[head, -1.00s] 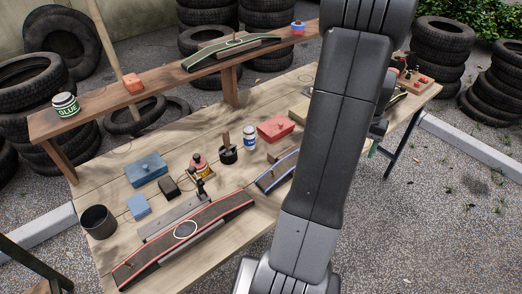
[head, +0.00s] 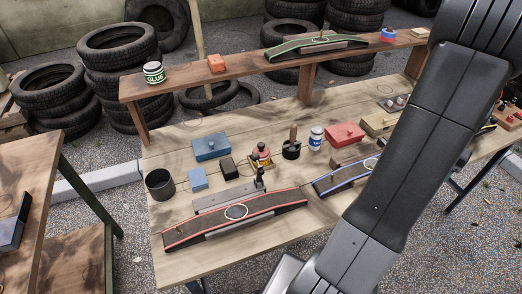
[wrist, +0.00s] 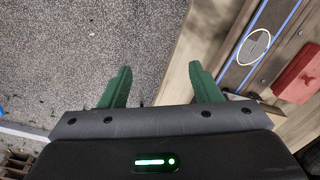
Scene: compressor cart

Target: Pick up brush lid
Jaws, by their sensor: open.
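A black round pot (head: 292,150) with an upright wooden handle stands mid-bench; it may carry the brush lid, but I cannot tell for certain. Beside it on its left is a small red and yellow bottle (head: 261,156) with a dark top. My gripper (wrist: 160,67) shows in the wrist view with its green fingers wide apart and nothing between them. It hangs over gravel beside the bench edge, apart from the pot. In the head view my arm covers the bench's right part, and the gripper is hidden.
The bench (head: 180,255) holds red-edged (head: 265,204) and blue-edged (head: 345,178) arched boards, a blue box (head: 210,147), a red box (head: 346,134), a white jar (head: 316,138) and a dark cup (head: 159,184). A raised shelf (head: 190,81) runs behind. Another table (head: 25,165) stands left, with gravel between.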

